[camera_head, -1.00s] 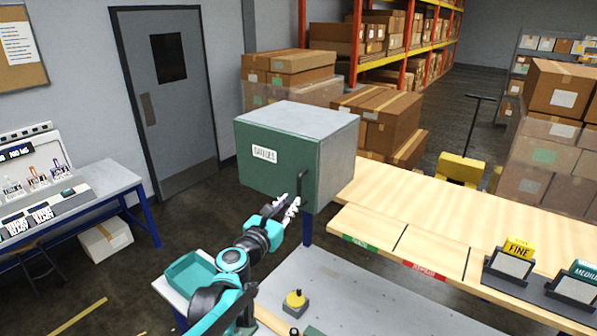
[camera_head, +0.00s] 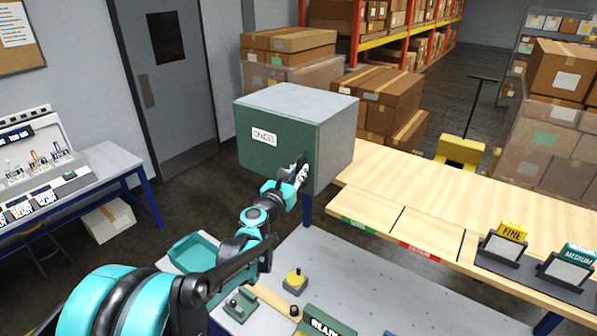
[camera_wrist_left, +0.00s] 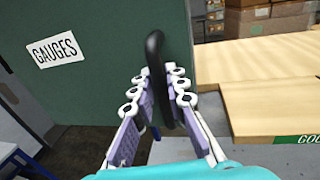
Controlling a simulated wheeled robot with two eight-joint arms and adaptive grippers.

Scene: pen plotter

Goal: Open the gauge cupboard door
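The gauge cupboard (camera_head: 285,145) is a green and grey box with a white GAUGES label (camera_head: 264,137) on its front door. The door looks closed. A black upright bar handle (camera_wrist_left: 156,65) stands near the door's right edge in the left wrist view; in the head view my fingers mostly hide it. My left gripper (camera_head: 298,172) is at the handle. In the left wrist view the left gripper (camera_wrist_left: 162,105) has its fingers apart, one on each side of the handle's lower part, with gaps showing. My right gripper is out of view.
A wooden counter (camera_head: 420,195) runs right from the cupboard, with FINE (camera_head: 513,231) and MEDIUM (camera_head: 579,257) stands on it. Floor shows left of the cupboard.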

